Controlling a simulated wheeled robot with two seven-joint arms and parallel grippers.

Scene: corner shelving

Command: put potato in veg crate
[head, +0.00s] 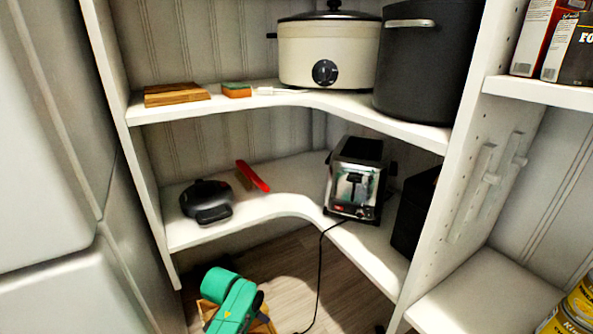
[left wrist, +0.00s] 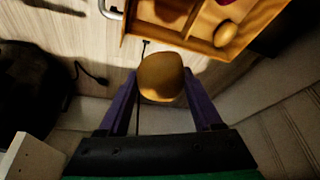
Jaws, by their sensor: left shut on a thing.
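A brown, rounded potato (left wrist: 160,72) sits between the two purple fingers of my left gripper (left wrist: 160,84) in the left wrist view, and the gripper is shut on it. A wooden veg crate (left wrist: 168,45) with dividers lies beyond the potato at the top right of that view, on the floor. In the head view the crate (head: 208,309) shows low in the picture, mostly hidden behind my green left arm. The potato and fingertips are hidden in the head view. My right gripper is not in view.
Another brown, rounded item (left wrist: 225,34) lies in a right compartment of the crate. A black cable (head: 319,270) hangs from the toaster (head: 355,180) to the floor. The white lower shelf (head: 290,205) curves above the crate. A dark waffle-iron-like appliance (head: 207,201) stands on it.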

